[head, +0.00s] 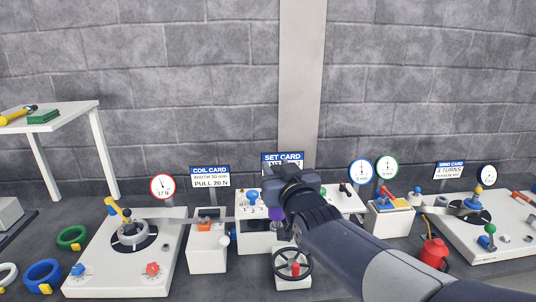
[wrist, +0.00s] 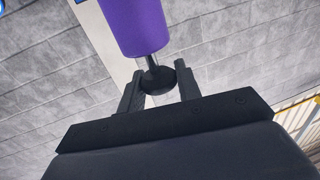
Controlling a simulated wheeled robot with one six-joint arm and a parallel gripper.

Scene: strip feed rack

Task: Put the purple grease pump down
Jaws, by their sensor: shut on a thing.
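The purple grease pump (wrist: 132,25) shows in the wrist view as a purple cylinder with a thin metal rod and a round black knob. My gripper (wrist: 160,80) is shut on the black knob, with one finger on each side of it. The purple body extends beyond the fingertips, and its far end is cut off by the frame. In the head view only a small purple part of the pump (head: 277,214) shows below my gripper, in front of a white unit. My wrist hides the rest, and I cannot tell whether the pump touches anything.
A black handwheel (head: 292,263) stands below my gripper. An orange-topped white box (head: 207,250) is to the left, and a red can (head: 434,252) is to the right. White machine plates flank the bench. Coloured rings lie at the left, and a white side table (head: 75,109) stands behind them.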

